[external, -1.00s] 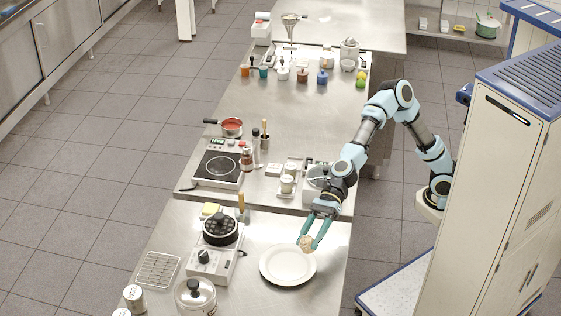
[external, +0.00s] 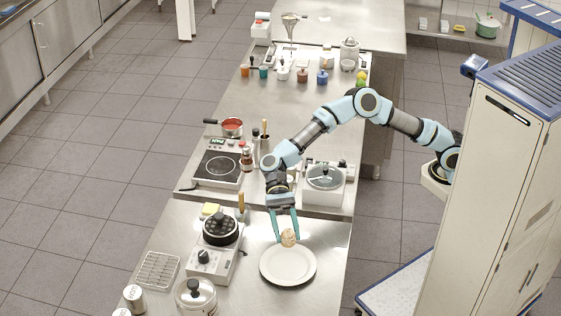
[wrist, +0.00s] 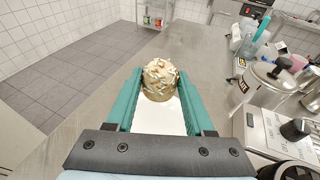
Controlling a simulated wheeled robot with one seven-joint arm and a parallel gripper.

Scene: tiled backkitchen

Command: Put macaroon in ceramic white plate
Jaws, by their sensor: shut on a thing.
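The macaroon (external: 289,237) is a round beige piece held between the fingertips of my gripper (external: 287,232). In the wrist view the macaroon (wrist: 159,79) shows pale flakes on top and sits between the two teal fingers of my gripper (wrist: 159,84). The white ceramic plate (external: 288,270) lies on the steel counter. In the external view the macaroon overlaps the plate's far rim; I cannot tell its exact height. Part of the white plate (wrist: 160,120) shows below the macaroon in the wrist view. No other thing shows on the plate.
Left of the plate stand a hotplate (external: 208,262) with a dark pan (external: 220,230) and a lidded steel pot (external: 196,296). A wire rack (external: 158,270) lies further left. The counter (external: 330,255) right of the plate is clear.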

